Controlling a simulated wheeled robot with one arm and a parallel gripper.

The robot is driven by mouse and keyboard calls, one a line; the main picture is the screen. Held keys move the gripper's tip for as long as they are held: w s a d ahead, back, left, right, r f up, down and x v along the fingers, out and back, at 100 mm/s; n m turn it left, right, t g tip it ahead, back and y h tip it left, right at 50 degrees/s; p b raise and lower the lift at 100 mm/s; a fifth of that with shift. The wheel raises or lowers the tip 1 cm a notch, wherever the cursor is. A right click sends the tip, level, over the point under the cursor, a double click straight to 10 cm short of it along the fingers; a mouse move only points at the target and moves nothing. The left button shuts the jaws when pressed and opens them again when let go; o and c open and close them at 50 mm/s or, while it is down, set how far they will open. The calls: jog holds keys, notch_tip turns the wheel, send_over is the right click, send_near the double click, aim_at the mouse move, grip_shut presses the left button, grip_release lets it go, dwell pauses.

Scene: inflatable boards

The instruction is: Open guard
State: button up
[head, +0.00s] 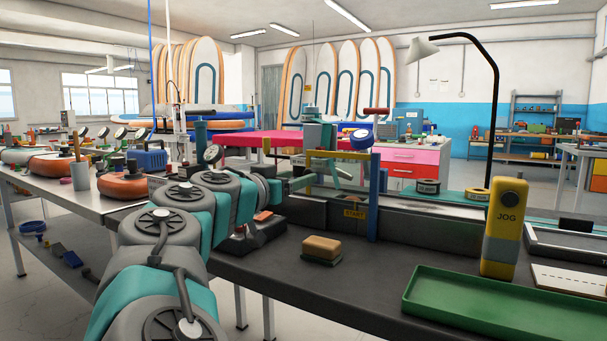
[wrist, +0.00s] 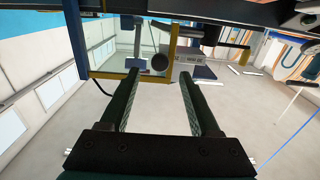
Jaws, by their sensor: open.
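A yellow-framed guard (head: 340,154) stands on the dark machine at the middle of the bench, beside a blue post (head: 374,195). I cannot tell from its frame whether it is open or shut. In the wrist view the yellow frame (wrist: 173,52) is just beyond the fingertips, with a grey round-ended part (wrist: 160,62) behind it. My gripper (wrist: 158,78) is open with nothing between its two dark fingers, and no contact with the frame is visible. In the head view my arm reaches toward the guard's left side, and the fingers are hard to make out there.
A sponge-like block (head: 322,246), a green tray (head: 490,308) and a yellow JOG pendant (head: 504,228) occupy the bench to the right. A black lamp (head: 493,110) rises behind. Dark bench surface is clear around the block.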

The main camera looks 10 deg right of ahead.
aim_at(334, 177)
jog(key=x, duration=0.3)
jog(key=shift+w+d, duration=0.2)
jog(key=shift+w, duration=0.05)
grip_shut()
dwell(0.4)
dwell(0.9)
